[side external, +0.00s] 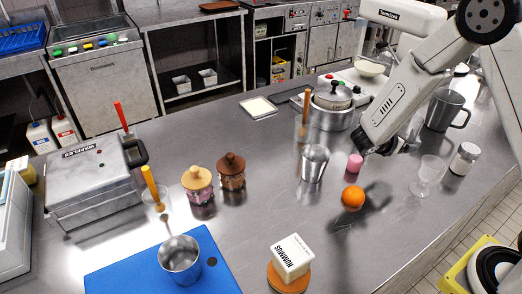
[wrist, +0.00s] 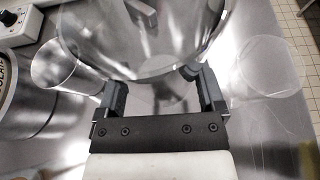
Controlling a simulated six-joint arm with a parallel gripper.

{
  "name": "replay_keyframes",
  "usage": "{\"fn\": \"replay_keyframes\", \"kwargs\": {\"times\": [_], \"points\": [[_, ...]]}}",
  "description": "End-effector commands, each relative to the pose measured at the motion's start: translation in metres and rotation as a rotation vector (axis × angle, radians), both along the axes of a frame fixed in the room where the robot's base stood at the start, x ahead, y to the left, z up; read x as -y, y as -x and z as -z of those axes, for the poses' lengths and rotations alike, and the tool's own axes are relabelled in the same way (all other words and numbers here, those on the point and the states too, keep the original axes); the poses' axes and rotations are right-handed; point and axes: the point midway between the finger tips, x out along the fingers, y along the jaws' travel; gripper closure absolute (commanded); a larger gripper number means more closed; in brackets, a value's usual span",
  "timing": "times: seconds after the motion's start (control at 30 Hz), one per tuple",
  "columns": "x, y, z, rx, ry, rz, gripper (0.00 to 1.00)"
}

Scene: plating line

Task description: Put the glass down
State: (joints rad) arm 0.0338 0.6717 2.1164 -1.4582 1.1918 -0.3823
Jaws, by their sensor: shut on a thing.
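A clear glass (wrist: 140,66) fills the top middle of the wrist view, its curved rim near the camera. My gripper (wrist: 157,84) is shut on it, one dark finger on each side. In the side view, my gripper (side external: 386,146) is low over the right part of the steel counter (side external: 250,140). There the arm and fingers mostly hide the held glass, and I cannot tell if its base touches the counter.
A pink item (side external: 355,163) and an orange (side external: 352,198) are close to my gripper. A stemmed glass (side external: 428,174), a white-lidded jar (side external: 465,158) and a metal jug (side external: 443,109) stand to its right. A steel tumbler (side external: 314,164) and a lidded pot (side external: 332,106) stand left.

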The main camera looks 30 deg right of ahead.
Motion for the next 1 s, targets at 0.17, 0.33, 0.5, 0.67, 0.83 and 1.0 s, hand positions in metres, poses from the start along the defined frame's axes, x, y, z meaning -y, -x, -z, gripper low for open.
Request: {"fn": "replay_keyframes", "kwargs": {"times": [0.17, 0.33, 0.5, 0.67, 0.83, 1.0], "points": [[0.000, 0.000, 0.022, -0.002, 0.001, -0.001, 0.85], [0.000, 0.000, 0.034, 0.001, 0.001, 0.000, 0.85], [0.000, 0.000, 0.036, 0.001, 0.001, -0.001, 0.85], [0.000, 0.000, 0.039, 0.001, 0.001, 0.000, 0.85], [0.000, 0.000, 0.051, -0.001, 0.001, 0.000, 0.85], [0.000, 0.000, 0.067, -0.001, 0.001, 0.000, 0.85]]}}
